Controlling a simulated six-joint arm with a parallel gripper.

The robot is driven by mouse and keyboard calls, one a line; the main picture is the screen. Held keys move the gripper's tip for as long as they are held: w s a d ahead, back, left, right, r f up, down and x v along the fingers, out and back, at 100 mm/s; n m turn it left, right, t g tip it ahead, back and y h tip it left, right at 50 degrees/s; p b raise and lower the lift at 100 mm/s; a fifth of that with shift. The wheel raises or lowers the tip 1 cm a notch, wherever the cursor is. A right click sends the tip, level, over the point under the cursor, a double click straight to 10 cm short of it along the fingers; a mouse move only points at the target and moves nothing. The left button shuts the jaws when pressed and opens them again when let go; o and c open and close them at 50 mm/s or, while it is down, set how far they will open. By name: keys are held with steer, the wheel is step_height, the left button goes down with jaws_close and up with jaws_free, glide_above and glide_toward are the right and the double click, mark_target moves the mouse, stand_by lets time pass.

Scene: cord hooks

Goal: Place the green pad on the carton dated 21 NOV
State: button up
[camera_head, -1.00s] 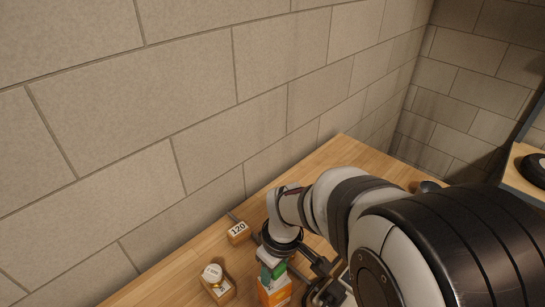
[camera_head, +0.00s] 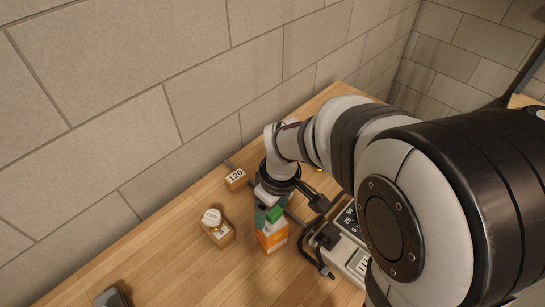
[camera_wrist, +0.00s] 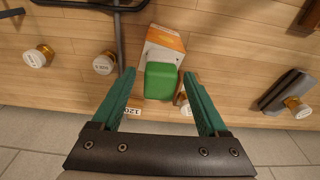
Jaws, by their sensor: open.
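The green pad (camera_wrist: 160,81) is a bright rounded block. In the wrist view it lies between the spread teal fingers of my gripper (camera_wrist: 160,74), with gaps on both sides. It appears to be on the near end of an orange and white carton (camera_wrist: 163,44); I cannot tell for certain whether it touches it. In the head view the green pad (camera_head: 276,213) shows just above the upright carton (camera_head: 273,238), below my gripper (camera_head: 268,206), which partly hides it. My gripper is open. No date is readable on the carton.
A wooden block marked 120 (camera_head: 236,179) and a wooden block with a white-lidded jar (camera_head: 218,227) stand to the left.

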mark_target(277, 213)
steer(key=r, duration=0.6)
steer(key=s+d+r, duration=0.1)
steer(key=r, duration=0.2)
steer(key=shift+r, duration=0.4)
steer(key=s+d+f+m, duration=0.1)
steer(key=s+d+m, duration=0.1)
steer(key=s+m, duration=0.5)
steer(key=s+d+f+m+g, duration=0.1)
steer(key=s+d+m, duration=0.1)
steer(key=s+m, duration=0.6)
steer(key=s, duration=0.3)
steer(key=shift+d+f+y, duration=0.15)
steer(key=shift+d+y, duration=0.2)
steer(key=shift+y, duration=0.05)
